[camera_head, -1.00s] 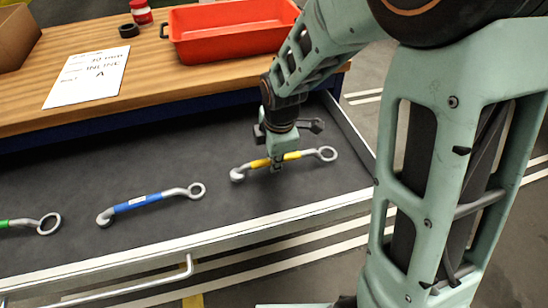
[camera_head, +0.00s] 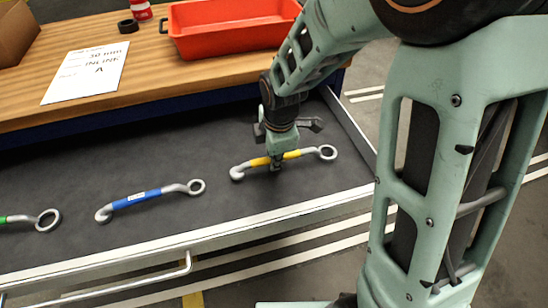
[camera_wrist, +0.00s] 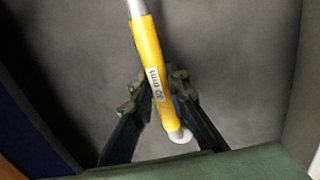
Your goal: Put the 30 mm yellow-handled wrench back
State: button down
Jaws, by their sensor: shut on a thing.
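The yellow-handled wrench (camera_head: 292,155) is in the right part of the open drawer, its ring end to the right. In the wrist view its yellow handle (camera_wrist: 148,50) carries a label reading 30 mm. My gripper (camera_head: 276,165) is over the middle of the handle, and in the wrist view its two fingers (camera_wrist: 160,95) are on either side of the handle, shut on it. The wrench lies at or very near the drawer floor; I cannot tell whether it touches. Part of the handle is hidden behind my gripper.
A blue-handled wrench (camera_head: 137,200) and a green-handled wrench (camera_head: 18,219) lie to the left on the dark drawer floor (camera_head: 225,210).

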jog(key=shift+f+b, duration=0.5)
jog(key=shift+f, duration=0.1)
dwell(0.3)
jog(key=c, duration=1.8)
grip_release()
